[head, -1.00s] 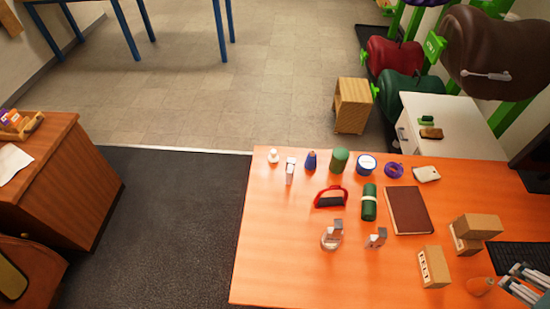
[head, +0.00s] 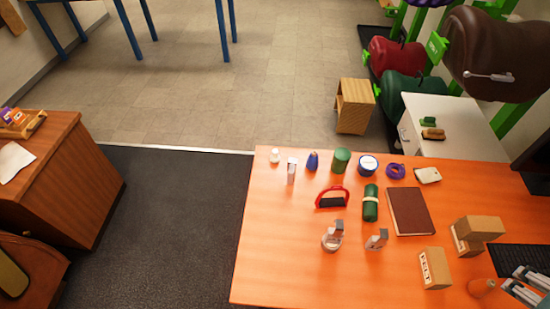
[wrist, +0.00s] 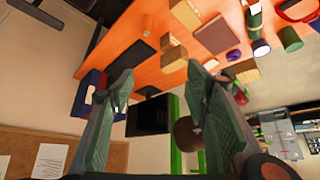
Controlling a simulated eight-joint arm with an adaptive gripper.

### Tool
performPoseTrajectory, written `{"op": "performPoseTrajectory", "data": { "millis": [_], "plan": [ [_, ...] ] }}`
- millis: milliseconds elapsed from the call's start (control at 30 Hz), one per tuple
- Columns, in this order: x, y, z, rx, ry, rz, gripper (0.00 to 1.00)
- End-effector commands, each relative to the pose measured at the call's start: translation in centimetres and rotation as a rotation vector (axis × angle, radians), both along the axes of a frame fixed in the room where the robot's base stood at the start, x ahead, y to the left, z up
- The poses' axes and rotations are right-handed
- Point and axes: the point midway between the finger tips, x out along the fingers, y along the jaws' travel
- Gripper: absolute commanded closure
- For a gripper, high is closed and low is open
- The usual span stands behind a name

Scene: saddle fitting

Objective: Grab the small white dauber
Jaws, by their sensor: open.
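A small white piece with a rounded top (head: 275,156), which looks like the dauber, stands at the far left corner of the orange table (head: 285,265) in the head view. I cannot make it out in the wrist view. My gripper (wrist: 160,80) shows in the wrist view with its two green-grey fingers spread wide and nothing between them. The orange table shows tilted beyond the fingers, so the gripper is well apart from the white piece.
Near the white piece stand a white-and-grey upright item (head: 291,171), a blue cone-shaped bottle (head: 312,161) and a green cylinder (head: 341,160). A red-handled brush (head: 332,198), green roll (head: 370,203), brown book (head: 410,211) and cardboard boxes (head: 434,268) lie nearer. The table's left front is clear.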

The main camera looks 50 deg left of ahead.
Motion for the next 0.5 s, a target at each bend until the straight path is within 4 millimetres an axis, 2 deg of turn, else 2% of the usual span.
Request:
{"op": "performPoseTrajectory", "data": {
  "millis": [267,500],
  "plan": [
    [1.5,1.4,0.8,-0.012,0.017,0.048,0.53],
    [4.3,4.1,2.0,-0.035,0.048,0.138,0.53]
  ]
}}
